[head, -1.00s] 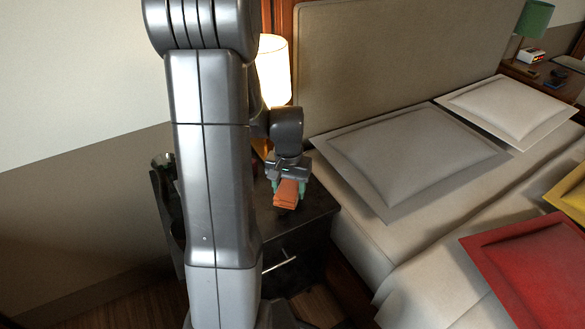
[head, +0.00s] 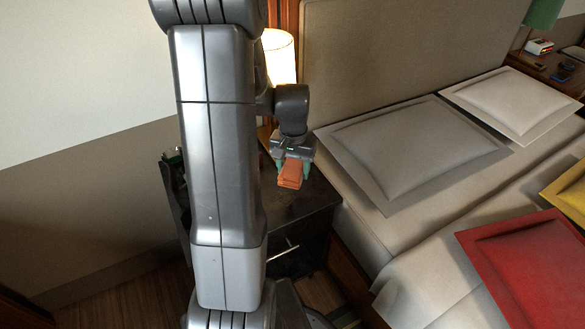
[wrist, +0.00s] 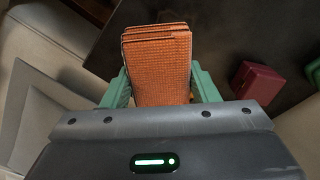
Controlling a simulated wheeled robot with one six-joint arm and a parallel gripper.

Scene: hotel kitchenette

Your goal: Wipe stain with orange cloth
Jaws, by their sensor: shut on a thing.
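The orange cloth (head: 291,174), folded into a thick pad, is held between the green fingers of my gripper (head: 293,168). I cannot tell whether the cloth touches the top. I cannot make out a stain; my arm and the cloth hide part of the nightstand top.
A lit lamp (head: 279,58) stands behind my arm. A dark red box (wrist: 257,86) sits right of the cloth in the wrist view. The bed with a grey pillow (head: 412,150) borders the nightstand on the right. A drawer handle (head: 284,251) is on the nightstand's front.

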